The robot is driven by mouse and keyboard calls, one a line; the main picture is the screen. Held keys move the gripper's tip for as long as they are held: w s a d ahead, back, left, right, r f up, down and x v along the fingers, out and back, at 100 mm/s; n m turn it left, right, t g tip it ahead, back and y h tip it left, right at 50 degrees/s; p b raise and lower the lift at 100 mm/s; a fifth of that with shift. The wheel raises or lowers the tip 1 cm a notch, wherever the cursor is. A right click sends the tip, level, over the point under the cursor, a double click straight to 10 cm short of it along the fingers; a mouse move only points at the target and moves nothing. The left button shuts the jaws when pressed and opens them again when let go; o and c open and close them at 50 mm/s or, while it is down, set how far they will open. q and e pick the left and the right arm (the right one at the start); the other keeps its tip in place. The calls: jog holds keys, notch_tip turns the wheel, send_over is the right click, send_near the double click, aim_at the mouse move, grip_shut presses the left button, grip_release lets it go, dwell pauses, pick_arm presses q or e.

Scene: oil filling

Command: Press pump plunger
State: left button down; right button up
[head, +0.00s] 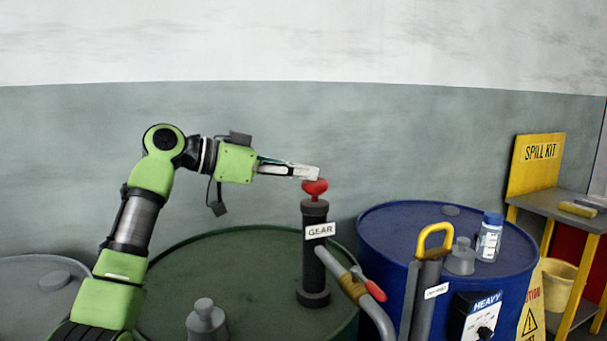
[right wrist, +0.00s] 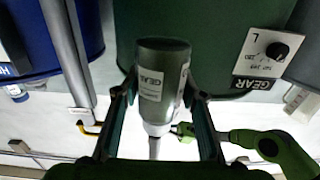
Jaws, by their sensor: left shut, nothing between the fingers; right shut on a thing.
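The pump (head: 315,255) is a dark upright cylinder with a white GEAR label, standing on the green drum (head: 235,250). My right gripper (right wrist: 163,95) is shut on a bottle (right wrist: 150,87) with a GEAR label, in front of the green drum. A thin grey piece (right wrist: 154,148) meets the bottle's white neck.
A grey hose (head: 378,318) with a red-tipped handle runs from the pump. At right, a blue drum (head: 400,222) bears a bottle with a blue cap (head: 489,238). A yellow-handled pump (head: 434,238) stands by it. A spill kit stand (head: 537,165) is at far right.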

pick_arm(q)
notch_tip(320, 180, up, 3)
jog(key=shift+f, duration=0.1)
jog(key=v, duration=1)
jog(key=shift+r, duration=0.3)
pick_arm(e)
jog(key=shift+s+d, duration=0.1)
dwell(2.4)
pick_arm(q)
jog(key=shift+r, duration=0.1)
pick_arm(e)
jog(key=v, duration=0.8)
jog(key=shift+s, duration=0.35)
dwell(0.7)
pick_arm(q)
jog(key=shift+r, duration=0.1)
pick_arm(e)
jog(key=shift+d+r, duration=0.1)
